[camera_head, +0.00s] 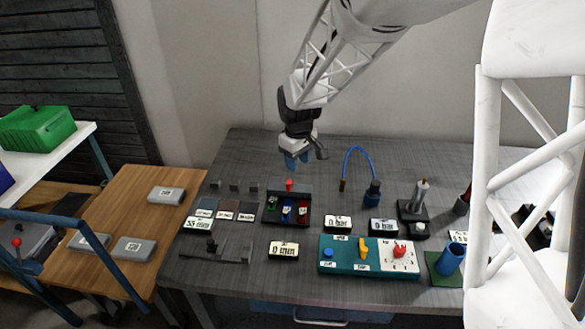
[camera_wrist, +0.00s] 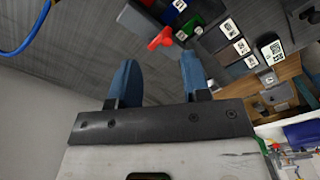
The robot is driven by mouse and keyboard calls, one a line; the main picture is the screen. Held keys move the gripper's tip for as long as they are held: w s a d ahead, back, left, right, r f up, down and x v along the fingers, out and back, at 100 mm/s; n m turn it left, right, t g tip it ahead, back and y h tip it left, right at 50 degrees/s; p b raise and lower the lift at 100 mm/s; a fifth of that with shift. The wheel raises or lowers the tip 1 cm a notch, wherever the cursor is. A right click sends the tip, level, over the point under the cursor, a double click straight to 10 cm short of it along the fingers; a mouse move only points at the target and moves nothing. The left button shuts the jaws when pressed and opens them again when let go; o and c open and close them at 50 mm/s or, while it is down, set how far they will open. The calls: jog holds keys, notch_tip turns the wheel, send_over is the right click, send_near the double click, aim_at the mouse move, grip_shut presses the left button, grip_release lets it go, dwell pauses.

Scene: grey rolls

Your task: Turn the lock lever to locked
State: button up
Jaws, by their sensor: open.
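A teal panel (camera_head: 330,267) lies near the table's front edge. It carries a blue button (camera_head: 329,252), an upright yellow lever (camera_head: 363,247) and a red knob (camera_head: 400,250) on a white marked plate. The small labels are too blurred to tell which part is the lock lever or how it is set. My gripper (camera_head: 296,160) hangs above the back of the table, behind and left of the panel, clear of it. In the wrist view my gripper (camera_wrist: 158,68) has its blue fingers apart with nothing between them. The panel is not seen in that view.
A black tray (camera_head: 270,221) with coloured pieces and a red-topped part (camera_head: 289,184) lie below my gripper. A blue cable loop (camera_head: 358,150), a black stand (camera_head: 412,212) and a blue cup (camera_head: 451,259) are to the right. Labelled blocks (camera_head: 284,250) lie left of the panel.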

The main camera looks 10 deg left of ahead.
aim_at(288, 182)
jog(key=shift+n, duration=0.4)
jog(key=w+a+f, duration=0.2)
jog(key=a+f, duration=0.1)
jog(key=shift+s+f, duration=0.1)
jog(key=shift+f, duration=3.75)
jog(key=shift+c, duration=0.2)
grip_shut()
